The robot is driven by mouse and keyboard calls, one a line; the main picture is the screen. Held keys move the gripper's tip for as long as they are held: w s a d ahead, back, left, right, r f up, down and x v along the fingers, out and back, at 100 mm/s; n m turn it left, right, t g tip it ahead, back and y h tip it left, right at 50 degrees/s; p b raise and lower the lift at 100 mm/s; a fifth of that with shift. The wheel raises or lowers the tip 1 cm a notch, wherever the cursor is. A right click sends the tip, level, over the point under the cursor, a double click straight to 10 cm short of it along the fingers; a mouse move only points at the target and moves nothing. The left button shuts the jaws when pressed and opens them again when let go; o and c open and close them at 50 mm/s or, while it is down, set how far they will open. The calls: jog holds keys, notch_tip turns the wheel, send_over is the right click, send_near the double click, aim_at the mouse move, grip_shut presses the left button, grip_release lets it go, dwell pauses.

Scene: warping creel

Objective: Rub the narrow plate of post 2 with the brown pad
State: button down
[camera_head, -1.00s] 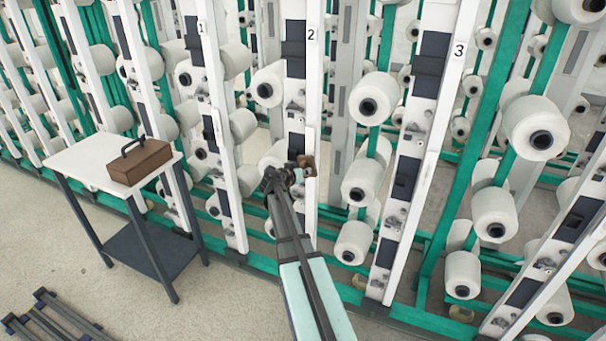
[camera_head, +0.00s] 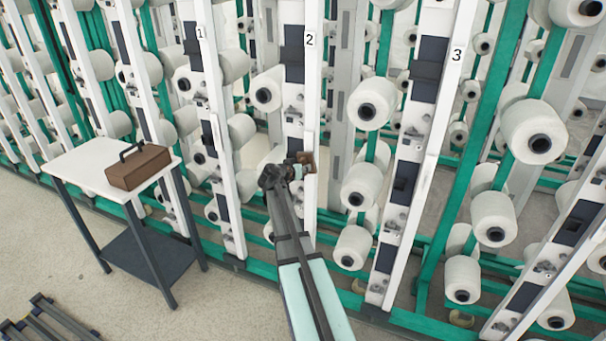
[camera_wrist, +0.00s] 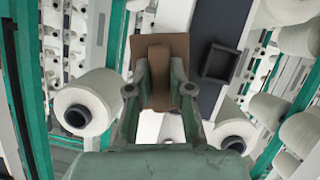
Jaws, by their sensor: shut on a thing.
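Post 2 (camera_head: 312,95) is a white upright with a number 2 label near its top and dark panels down its face. The brown pad (camera_head: 308,160) is at its lower half, and it also shows in the wrist view (camera_wrist: 150,85). My gripper (camera_head: 298,171) is shut on the pad; its two fingers (camera_wrist: 160,90) clasp the pad's raised grip. The pad is at a narrow pale strip (camera_head: 310,190) on the post's right side. I cannot tell whether pad and strip touch. In the wrist view a dark panel (camera_wrist: 218,45) of a post stands right of the pad.
White bobbins (camera_head: 372,103) stick out on both sides of the posts. Post 3 (camera_head: 420,150) stands to the right, post 1 (camera_head: 215,120) to the left. A white-topped table (camera_head: 85,170) with a brown box (camera_head: 138,166) stands at left on open floor.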

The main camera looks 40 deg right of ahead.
jog(key=shift+r, duration=0.35)
jog(key=shift+d+b, duration=0.1)
jog(key=shift+b, duration=0.65)
notch_tip(320, 180, down, 4)
jog(key=b, duration=0.4)
jog(key=shift+w+d+b, duration=0.15)
jog(key=shift+b, duration=0.15)
jog(key=s+a+b, duration=0.3)
jog(key=a, duration=0.2)
jog(key=shift+a, duration=0.15)
